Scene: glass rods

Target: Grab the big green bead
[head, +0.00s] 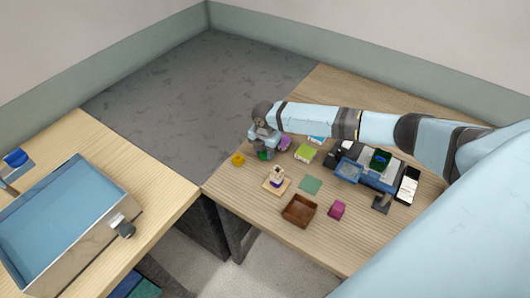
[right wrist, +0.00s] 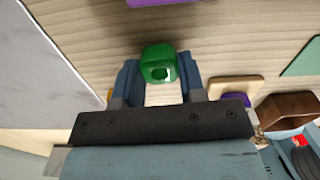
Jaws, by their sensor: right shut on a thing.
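The big green bead (right wrist: 159,65) is a rounded green block with a hole in it. In the right wrist view it sits between the two fingers of my right gripper (right wrist: 159,75), which is shut on it. In the head view the green bead (head: 263,155) shows just below my right gripper (head: 262,148), near the far left of the right table. I cannot tell whether the bead touches the table. My left gripper is not in view.
A yellow bead (head: 238,159) lies left of my right gripper and a purple thing (head: 285,143) right of it. A wooden stand (head: 277,184), green square (head: 310,185), brown box (head: 299,211) and magenta block (head: 337,210) are nearer. A large blue basin (head: 65,215) is on the left table.

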